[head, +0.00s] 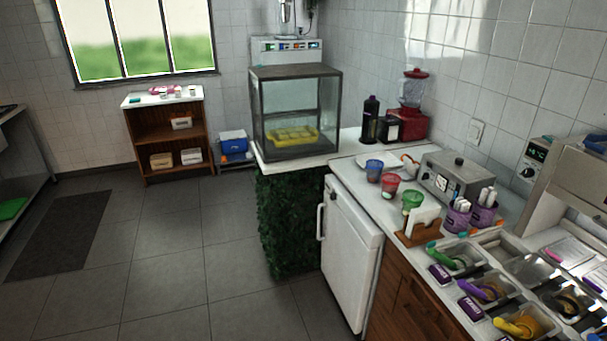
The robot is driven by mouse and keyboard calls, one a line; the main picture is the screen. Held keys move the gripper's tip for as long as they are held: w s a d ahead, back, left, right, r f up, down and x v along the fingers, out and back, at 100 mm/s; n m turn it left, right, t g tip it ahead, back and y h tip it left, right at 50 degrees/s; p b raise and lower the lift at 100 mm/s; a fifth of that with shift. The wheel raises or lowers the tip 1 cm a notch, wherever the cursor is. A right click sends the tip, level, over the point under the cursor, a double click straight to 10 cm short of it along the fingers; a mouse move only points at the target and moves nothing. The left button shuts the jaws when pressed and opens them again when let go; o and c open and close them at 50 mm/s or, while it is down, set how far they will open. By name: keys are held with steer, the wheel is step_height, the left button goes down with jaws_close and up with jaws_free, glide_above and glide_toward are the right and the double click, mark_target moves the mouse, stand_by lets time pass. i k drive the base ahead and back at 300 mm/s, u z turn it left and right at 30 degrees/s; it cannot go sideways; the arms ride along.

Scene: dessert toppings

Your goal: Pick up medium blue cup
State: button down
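A blue cup (374,170) stands on the white counter in the head view, towards its front edge. A red cup (390,186) and a green cup (412,201) stand in a row to its right and nearer to me. The blue cup appears upright and nothing covers it. Whether its size is medium cannot be judged from here. My gripper is not in view.
A glass display case (295,110) stands left of the cups. A white plate (379,158) lies behind the blue cup. A grey appliance (452,178), a napkin holder (418,234) and topping tubs are to the right. The floor (165,255) left of the counter is clear.

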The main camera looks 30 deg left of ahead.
mark_target(374, 172)
steer(key=u, duration=2)
steer(key=k, duration=1.05)
steer(key=z, duration=0.95)
steer(key=i, duration=1)
steer(key=k, duration=0.5)
steer(key=u, duration=0.9)
steer(key=i, duration=1.3)
